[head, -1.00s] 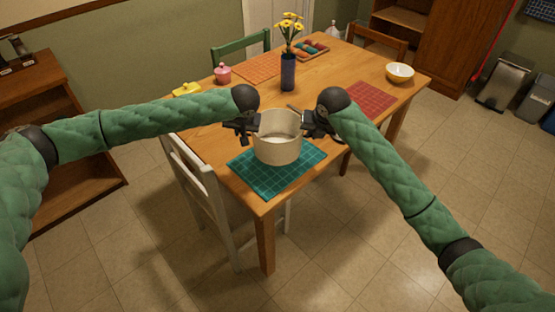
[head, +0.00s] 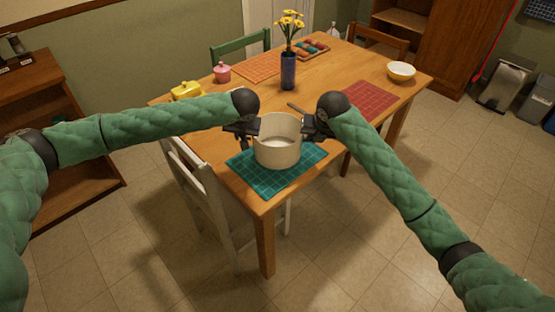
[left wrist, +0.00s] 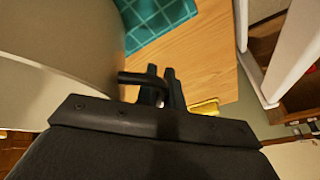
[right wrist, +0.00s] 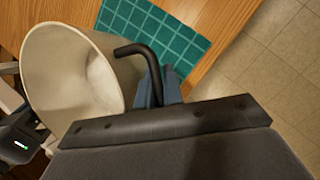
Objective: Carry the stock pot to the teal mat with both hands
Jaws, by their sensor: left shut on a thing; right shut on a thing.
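The cream stock pot (head: 277,152) is upright over the teal mat (head: 263,184) at the near end of the table. I cannot tell whether its base touches the mat. My left gripper (head: 246,137) is shut on the pot's left handle, a dark bar that shows in the left wrist view (left wrist: 140,78). My right gripper (head: 312,133) is shut on the right handle, which shows in the right wrist view (right wrist: 140,52). The pot's inside looks empty in the head view. The fingertips are partly hidden by the wrists in the head view.
A blue vase (head: 288,72) with yellow flowers stands mid-table. A red mat (head: 368,100), an orange mat (head: 257,67), a white bowl (head: 401,71), a pink pot (head: 222,73) and a yellow dish (head: 186,90) lie farther back. A white chair (head: 203,180) stands at the left edge.

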